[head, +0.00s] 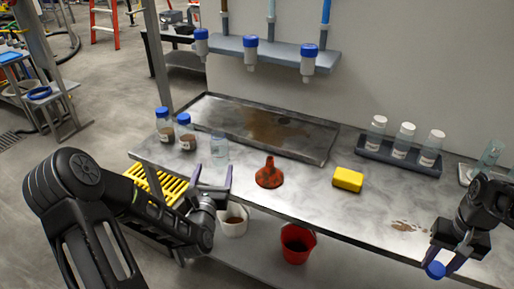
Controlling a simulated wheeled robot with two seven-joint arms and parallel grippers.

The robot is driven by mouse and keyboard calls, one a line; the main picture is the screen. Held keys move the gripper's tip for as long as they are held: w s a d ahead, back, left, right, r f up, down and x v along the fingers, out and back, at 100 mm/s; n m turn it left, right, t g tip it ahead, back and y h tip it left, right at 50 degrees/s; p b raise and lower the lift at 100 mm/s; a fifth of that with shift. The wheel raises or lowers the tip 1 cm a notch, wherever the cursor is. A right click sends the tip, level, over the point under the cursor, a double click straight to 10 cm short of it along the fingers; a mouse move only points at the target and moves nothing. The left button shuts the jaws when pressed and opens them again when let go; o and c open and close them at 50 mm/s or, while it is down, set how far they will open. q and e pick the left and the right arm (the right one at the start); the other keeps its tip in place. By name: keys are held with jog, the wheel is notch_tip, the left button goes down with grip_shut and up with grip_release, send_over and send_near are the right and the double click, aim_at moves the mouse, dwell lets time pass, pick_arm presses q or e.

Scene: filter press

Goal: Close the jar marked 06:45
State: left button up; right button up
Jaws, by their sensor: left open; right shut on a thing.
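A clear jar (219,149) with no blue lid on it stands near the bench's front edge. My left gripper (213,173) is open, its two fingers pointing up toward this jar from just in front; I cannot tell whether they touch it. My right gripper (445,263) is shut on a blue lid (435,270) at the lower right, near the bench's front edge. Two jars with blue lids and brown contents (163,126) (186,133) stand left of the clear jar. The jar markings are too small to read, so I cannot tell which is 06:45.
A stained metal tray (325,158) lies behind. A dark rack (372,158) with three pale-topped jars stands right. A red bucket (297,246) and a white bucket (233,226) sit below.

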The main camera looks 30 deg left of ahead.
aim_at(218, 154)
pick_arm(q)
jog(key=p+x, duration=0.1)
jog(key=x, duration=0.5)
pick_arm(e)
jog(key=shift+r, duration=0.55)
pick_arm(q)
jog(key=shift+w+a+r, duration=0.15)
jog(key=shift+w+a, duration=0.05)
jog(key=shift+w, duration=0.3)
pick_arm(e)
jog(key=shift+r, duration=0.3)
pick_arm(q)
jog(key=p+x, duration=0.1)
jog(key=x, duration=0.2)
jog(key=shift+w+a, duration=0.1)
jog(key=shift+w, duration=0.1)
pick_arm(e)
jog(key=shift+r, duration=0.5)
pick_arm(q)
jog(key=shift+w+a+p, duration=0.15)
jog(key=shift+w+p, duration=0.15)
jog(key=shift+c, duration=0.5)
jog(key=c, duration=1.5)
